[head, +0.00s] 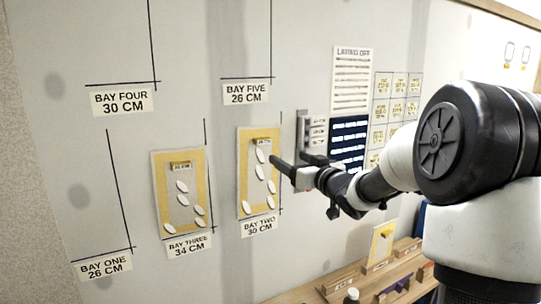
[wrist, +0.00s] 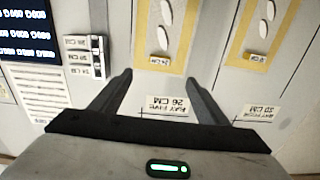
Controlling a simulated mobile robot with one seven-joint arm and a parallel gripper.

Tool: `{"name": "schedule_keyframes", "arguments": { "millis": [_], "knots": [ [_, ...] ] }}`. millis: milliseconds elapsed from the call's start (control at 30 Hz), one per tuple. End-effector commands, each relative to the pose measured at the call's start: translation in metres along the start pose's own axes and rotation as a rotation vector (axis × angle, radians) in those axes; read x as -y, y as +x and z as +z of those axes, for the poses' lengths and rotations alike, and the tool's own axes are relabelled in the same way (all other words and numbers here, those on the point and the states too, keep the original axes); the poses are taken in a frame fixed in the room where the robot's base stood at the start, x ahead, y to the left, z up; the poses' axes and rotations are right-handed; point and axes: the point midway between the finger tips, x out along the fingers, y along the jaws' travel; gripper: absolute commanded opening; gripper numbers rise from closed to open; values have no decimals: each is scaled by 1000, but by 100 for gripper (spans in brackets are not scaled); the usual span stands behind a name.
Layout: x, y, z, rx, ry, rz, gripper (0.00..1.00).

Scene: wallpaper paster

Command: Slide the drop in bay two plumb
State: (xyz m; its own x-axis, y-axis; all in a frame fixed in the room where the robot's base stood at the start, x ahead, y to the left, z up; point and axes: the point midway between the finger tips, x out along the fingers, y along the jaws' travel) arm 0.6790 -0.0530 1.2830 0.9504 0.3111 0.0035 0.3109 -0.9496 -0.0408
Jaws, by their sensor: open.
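The drop in bay two (head: 242,175) is a tall panel with a yellow border, a grey middle and white leaf shapes. Its right edge runs close along a thin black wall line; I cannot tell how far off plumb it is. A yellow tab (head: 262,140) sits near its top. My gripper (head: 288,158) is in front of the wall at the drop's upper right in the head view. In the wrist view, which is upside down, the tab (wrist: 158,60) appears beyond and between the open, empty fingers (wrist: 160,84). Contact is not visible.
A similar drop (head: 157,195) hangs in bay three to the left. A small grey holder (head: 302,128) with labels is on the wall right of bay two. Below right, a wooden rack (head: 345,282) holds a yellow-edged panel (head: 381,247). Bays one, four and five show bare wall.

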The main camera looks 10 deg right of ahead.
Motion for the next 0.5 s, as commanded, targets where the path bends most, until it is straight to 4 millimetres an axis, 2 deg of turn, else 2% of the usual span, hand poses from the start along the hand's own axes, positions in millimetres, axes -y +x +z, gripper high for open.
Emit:
{"name": "schedule_keyframes", "arguments": {
  "millis": [500],
  "knots": [
    [1, 103, 1, 2, 2, 0, 69]
  ]
}}
